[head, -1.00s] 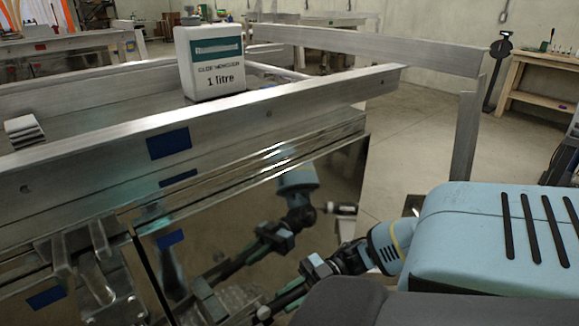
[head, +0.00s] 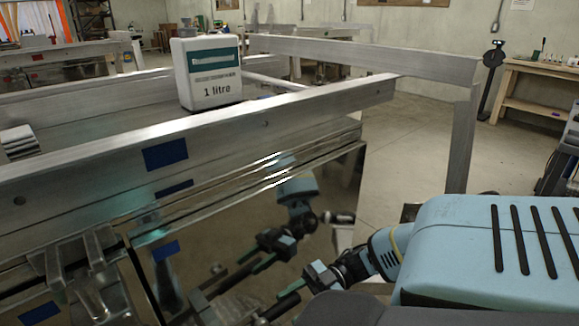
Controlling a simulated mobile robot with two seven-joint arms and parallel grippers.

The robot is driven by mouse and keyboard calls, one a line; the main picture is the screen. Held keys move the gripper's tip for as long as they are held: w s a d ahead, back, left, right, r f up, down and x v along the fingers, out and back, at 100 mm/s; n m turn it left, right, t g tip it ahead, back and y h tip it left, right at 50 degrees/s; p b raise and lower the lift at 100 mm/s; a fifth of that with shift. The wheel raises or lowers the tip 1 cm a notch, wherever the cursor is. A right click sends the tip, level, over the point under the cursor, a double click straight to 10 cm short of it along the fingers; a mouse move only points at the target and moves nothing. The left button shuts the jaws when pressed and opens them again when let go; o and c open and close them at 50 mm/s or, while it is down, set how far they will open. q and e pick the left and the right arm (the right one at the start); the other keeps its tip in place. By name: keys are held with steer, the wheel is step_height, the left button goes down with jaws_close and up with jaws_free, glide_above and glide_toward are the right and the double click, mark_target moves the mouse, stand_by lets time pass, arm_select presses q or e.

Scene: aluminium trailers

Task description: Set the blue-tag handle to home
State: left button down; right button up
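A blue tag (head: 166,154) is stuck on the aluminium side rail of the near trailer. Another blue patch (head: 166,250) shows lower on its side, and a third blue tag (head: 40,311) is at the bottom left. Bare metal handle-like fittings (head: 90,285) stand at the lower left, partly cut off by the picture edge; which one belongs to a blue tag I cannot tell. My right gripper (head: 272,304) is low in the middle, in front of the polished panel, right of the fittings and apart from them. Its two fingers look spread and empty. My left gripper is out of view.
The polished side panel (head: 225,235) mirrors my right arm. A white 1 litre container (head: 207,75) stands on the trailer. A bent frame rail (head: 400,60) and post (head: 460,135) are behind. A wooden bench (head: 535,95) is at the right; the floor (head: 410,150) between is clear.

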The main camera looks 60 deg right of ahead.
steer(key=v, duration=0.6)
steer(key=shift+d, duration=0.1)
stand_by(0.5)
